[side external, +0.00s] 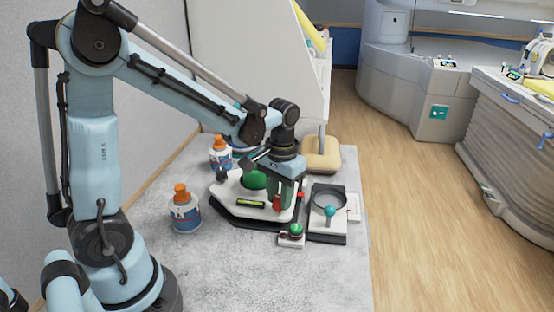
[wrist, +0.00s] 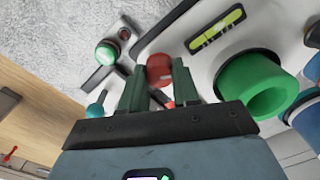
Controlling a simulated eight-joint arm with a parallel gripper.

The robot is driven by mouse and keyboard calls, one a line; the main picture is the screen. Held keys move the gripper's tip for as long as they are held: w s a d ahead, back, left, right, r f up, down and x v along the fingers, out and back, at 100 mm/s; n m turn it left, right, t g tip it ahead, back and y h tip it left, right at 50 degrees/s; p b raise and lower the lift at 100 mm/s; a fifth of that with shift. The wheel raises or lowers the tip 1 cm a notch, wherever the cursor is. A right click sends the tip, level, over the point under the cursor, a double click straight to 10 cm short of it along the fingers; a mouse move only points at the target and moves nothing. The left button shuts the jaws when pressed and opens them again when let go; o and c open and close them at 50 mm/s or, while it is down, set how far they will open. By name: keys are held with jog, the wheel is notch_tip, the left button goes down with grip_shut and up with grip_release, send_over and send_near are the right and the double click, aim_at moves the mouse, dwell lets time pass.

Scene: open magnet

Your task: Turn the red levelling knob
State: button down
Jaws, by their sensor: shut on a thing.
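The red levelling knob (wrist: 159,68) shows between the two dark green fingers of my gripper (wrist: 160,76) in the wrist view. The fingers are shut on its sides. In the side view my gripper (side external: 282,188) points down over the front right part of the white levelling plate (side external: 232,198), and the red knob (side external: 277,203) shows at its fingertips. The spirit level (wrist: 216,30), a yellow-green vial, is on the plate beside the knob. It also shows in the side view (side external: 251,204). The knob's lower part is hard to see.
A large green cylinder (wrist: 254,84) stands on the plate close to my right finger. A green-topped knob (wrist: 106,53) sits on a separate small block to the left. A teal ball (side external: 330,211) is by a grey ring. Orange-capped bottles (side external: 185,212) stand left; the front tabletop is clear.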

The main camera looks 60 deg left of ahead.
jog(key=shift+d, duration=0.1)
jog(key=c, duration=0.8)
grip_release()
jog(key=shift+r, duration=0.1)
notch_tip(320, 180, up, 12)
jog(key=shift+w+f, duration=0.1)
jog(key=shift+w, duration=0.05)
